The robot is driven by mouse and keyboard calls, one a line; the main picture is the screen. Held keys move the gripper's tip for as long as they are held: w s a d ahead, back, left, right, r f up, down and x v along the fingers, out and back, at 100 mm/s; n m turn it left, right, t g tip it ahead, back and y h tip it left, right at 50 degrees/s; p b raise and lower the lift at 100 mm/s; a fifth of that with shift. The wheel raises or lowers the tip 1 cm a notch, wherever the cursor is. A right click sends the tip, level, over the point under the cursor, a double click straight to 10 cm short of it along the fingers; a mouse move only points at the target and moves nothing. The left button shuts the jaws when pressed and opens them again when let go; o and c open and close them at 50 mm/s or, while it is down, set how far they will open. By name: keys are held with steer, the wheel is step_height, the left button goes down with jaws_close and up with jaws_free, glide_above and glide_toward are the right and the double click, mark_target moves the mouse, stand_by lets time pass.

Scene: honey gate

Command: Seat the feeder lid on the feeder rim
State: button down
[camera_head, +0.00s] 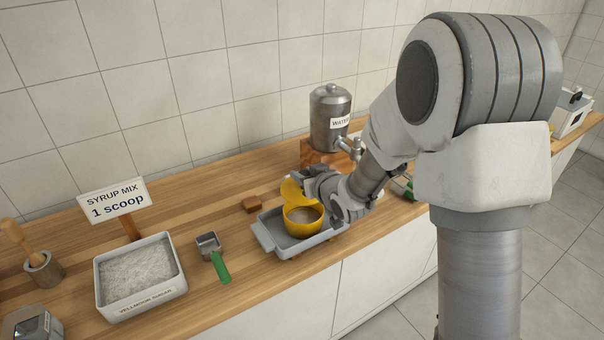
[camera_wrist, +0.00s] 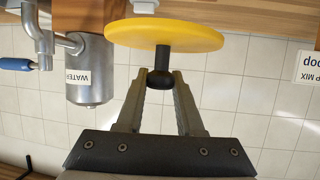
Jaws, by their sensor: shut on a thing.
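The feeder lid (camera_head: 290,191) is a yellow disc with a black knob; it also shows in the wrist view (camera_wrist: 150,36). My gripper (camera_wrist: 161,78) is shut on the lid's black knob (camera_wrist: 162,62). In the head view, my gripper (camera_head: 314,183) holds the lid tilted above the back left of the feeder (camera_head: 304,228). The feeder is a yellow round open vessel standing in a grey tray (camera_head: 265,235). The lid hides part of the feeder's far rim, and I cannot tell whether they touch. My wrist hides part of the lid.
A steel water dispenser (camera_head: 329,112) on a wooden block stands behind. The counter's front edge is close to the tray.

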steer(key=shift+b, duration=0.3)
steer(key=shift+f+b, duration=2)
steer(key=shift+b, duration=0.1)
steer(key=shift+f+b, duration=1.55)
steer(key=shift+b, duration=0.8)
stand_by(3.2)
